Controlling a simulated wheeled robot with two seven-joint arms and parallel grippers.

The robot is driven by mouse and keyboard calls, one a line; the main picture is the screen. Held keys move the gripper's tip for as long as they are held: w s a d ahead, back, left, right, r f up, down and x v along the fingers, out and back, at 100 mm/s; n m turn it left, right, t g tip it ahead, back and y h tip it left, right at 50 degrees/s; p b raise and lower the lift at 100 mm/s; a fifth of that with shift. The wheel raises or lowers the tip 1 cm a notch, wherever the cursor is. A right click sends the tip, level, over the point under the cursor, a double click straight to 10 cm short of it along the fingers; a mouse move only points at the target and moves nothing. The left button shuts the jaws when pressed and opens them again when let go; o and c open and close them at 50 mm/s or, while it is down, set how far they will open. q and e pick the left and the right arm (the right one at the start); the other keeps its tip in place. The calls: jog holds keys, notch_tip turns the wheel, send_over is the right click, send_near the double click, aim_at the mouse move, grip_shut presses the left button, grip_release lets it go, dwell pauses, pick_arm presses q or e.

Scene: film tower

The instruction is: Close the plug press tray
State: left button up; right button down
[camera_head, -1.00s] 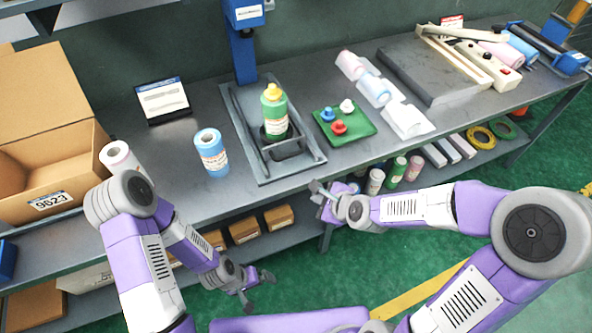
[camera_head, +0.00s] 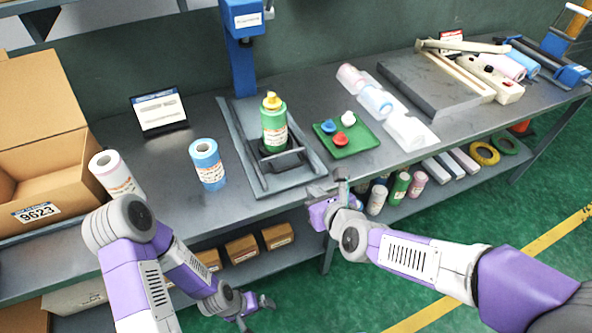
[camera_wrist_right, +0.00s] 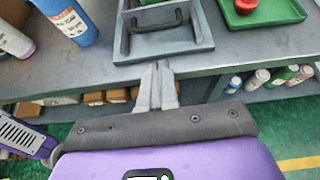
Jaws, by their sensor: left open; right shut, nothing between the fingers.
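The blue press (camera_head: 241,60) stands at the back of the bench with a grey tray (camera_head: 307,181) on its base. The tray carries a dark handle (camera_head: 283,161) at its front and a green bottle (camera_head: 273,130) with a yellow top, standing upright. In the right wrist view the tray's handle (camera_wrist_right: 158,22) lies just beyond my right gripper (camera_wrist_right: 159,72), which is shut and empty, in front of the bench edge and apart from the handle. My right gripper (camera_head: 327,188) also shows in the head view. My left gripper (camera_head: 262,306) is open, low in front of the bench.
A green tray (camera_head: 352,149) with red, blue and white plugs sits right of the press. A blue roll (camera_head: 207,165) and a pinkish-white roll (camera_head: 114,172) stand to the left, by an open cardboard box (camera_head: 38,178). The lower shelf holds bottles and small boxes.

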jog(key=x, duration=0.3)
jog(key=p+x, duration=0.1)
jog(key=x, duration=0.6)
jog(key=shift+w+a+r+p, duration=0.15)
jog(key=shift+w+a+p, duration=0.15)
jog(key=shift+w, duration=0.6)
